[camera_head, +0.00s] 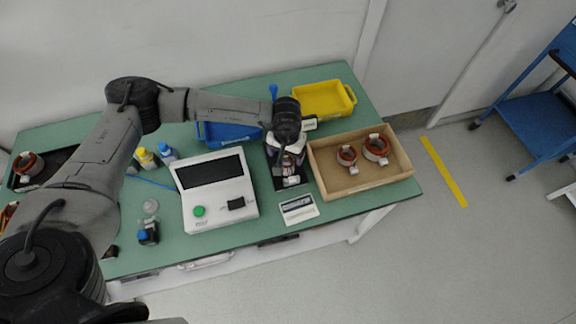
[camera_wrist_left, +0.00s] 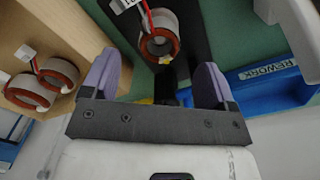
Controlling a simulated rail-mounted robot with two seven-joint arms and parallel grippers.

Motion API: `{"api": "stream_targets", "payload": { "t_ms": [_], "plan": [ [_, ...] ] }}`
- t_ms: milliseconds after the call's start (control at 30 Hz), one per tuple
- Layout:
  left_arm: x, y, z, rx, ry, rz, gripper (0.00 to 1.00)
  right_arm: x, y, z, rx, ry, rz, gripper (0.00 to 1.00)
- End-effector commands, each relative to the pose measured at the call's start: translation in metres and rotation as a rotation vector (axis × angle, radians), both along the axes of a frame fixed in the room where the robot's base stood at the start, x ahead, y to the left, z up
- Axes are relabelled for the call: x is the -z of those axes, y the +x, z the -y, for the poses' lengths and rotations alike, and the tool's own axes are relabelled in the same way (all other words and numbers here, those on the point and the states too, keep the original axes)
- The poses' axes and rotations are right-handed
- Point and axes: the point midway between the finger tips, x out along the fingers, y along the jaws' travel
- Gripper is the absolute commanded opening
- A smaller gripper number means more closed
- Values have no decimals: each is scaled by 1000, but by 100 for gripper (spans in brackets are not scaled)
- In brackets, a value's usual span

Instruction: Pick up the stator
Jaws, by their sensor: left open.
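A stator (camera_wrist_left: 158,36), a white ring with copper-red windings and red leads to a white tag, lies on a dark strip in the left wrist view. My left gripper (camera_wrist_left: 158,62) has its two purple fingers spread, with the stator just beyond and between the tips. I cannot tell whether they touch. In the head view my left gripper (camera_head: 287,163) points down over a black pad and largely hides this stator. Two more stators (camera_head: 347,155) (camera_head: 376,148) sit in the wooden box (camera_head: 336,189). Another stator (camera_head: 28,166) is at the table's far left.
The white tester (camera_head: 217,217) with a dark screen stands left of the gripper. A blue rework tray (camera_head: 230,133) and a yellow tray (camera_head: 325,111) are behind. A small display device (camera_head: 299,209) lies in front. Small bottles (camera_head: 147,158) stand at left on the green table.

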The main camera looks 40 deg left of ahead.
Motion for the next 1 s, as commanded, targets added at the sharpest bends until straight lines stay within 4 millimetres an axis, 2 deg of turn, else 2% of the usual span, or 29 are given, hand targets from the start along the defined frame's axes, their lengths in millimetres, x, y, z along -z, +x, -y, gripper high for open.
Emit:
{"api": "stream_targets", "payload": {
  "t_ms": [400, 667, 1000],
  "plan": [
    [46, -1, 1, -1, 2, -4, 80, 2, 0, -2, 6, 8, 1, 43],
    [51, -1, 1, -2, 1, -1, 80, 2, 1, -4, 9, 13, 1, 43],
    [50, -1, 0, -2, 1, -1, 50, 2, 1, -3, 8, 11, 0, 43]
  ]
}}
